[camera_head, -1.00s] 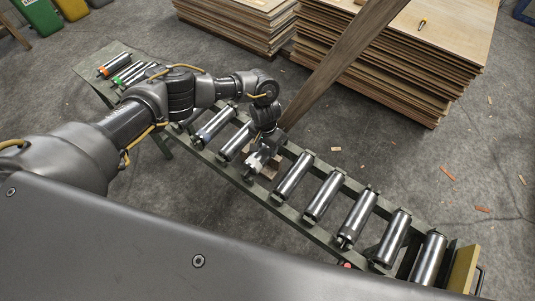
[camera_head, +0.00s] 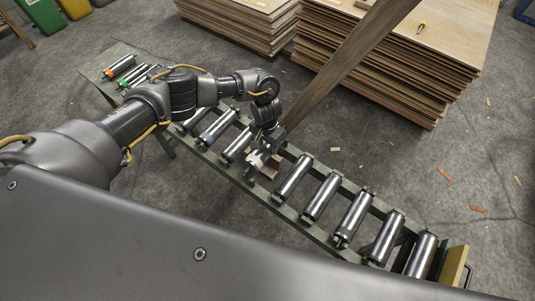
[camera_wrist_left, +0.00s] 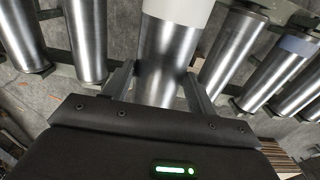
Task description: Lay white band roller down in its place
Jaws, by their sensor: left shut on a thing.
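The white band roller is a steel cylinder with a white band, and its near part shows below my left gripper in the head view (camera_head: 257,160). My left gripper (camera_head: 267,143) is shut on it, above a gap in the green roller frame (camera_head: 317,232) between other steel rollers. In the left wrist view the roller (camera_wrist_left: 165,50) lies between the two fingers (camera_wrist_left: 158,88), with the white band at the top edge. It runs roughly in line with its neighbours. I cannot tell whether it touches the frame. My right gripper is not in view.
Several bare rollers (camera_head: 322,197) sit to the right in the frame. A blue-banded roller (camera_head: 219,127) is to the left. Orange-banded (camera_head: 118,66) and green-banded (camera_head: 136,74) rollers lie at the far left end. Veneer stacks (camera_head: 400,75) and a slanted wooden beam (camera_head: 345,62) stand behind.

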